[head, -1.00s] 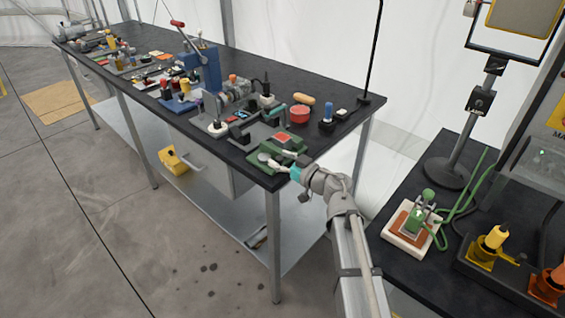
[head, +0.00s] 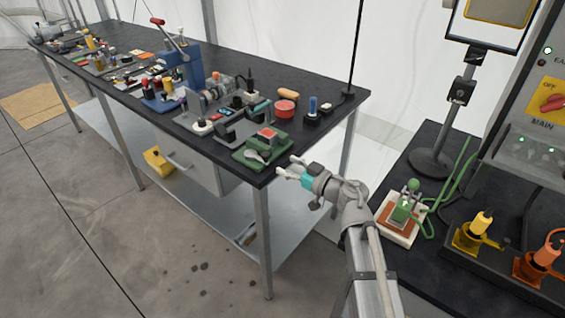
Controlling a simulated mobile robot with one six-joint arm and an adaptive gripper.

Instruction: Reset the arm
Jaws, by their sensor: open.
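My gripper (head: 285,166) is at the middle of the head view, at the end of my grey arm, with a teal part behind the pale fingers. It is open, and nothing shows between the fingers. It appears just off the near right corner of the long black-topped table (head: 225,158). The green device (head: 262,151) with a red top sits on that corner, to the left of my gripper, and a gap shows between them.
Tools and fixtures crowd the long table, including a blue press (head: 190,66) and a red round container (head: 285,108). A second black table (head: 425,235) at right holds a green device on a white base (head: 397,228), and yellow (head: 480,222) and orange (head: 547,252) handled parts.

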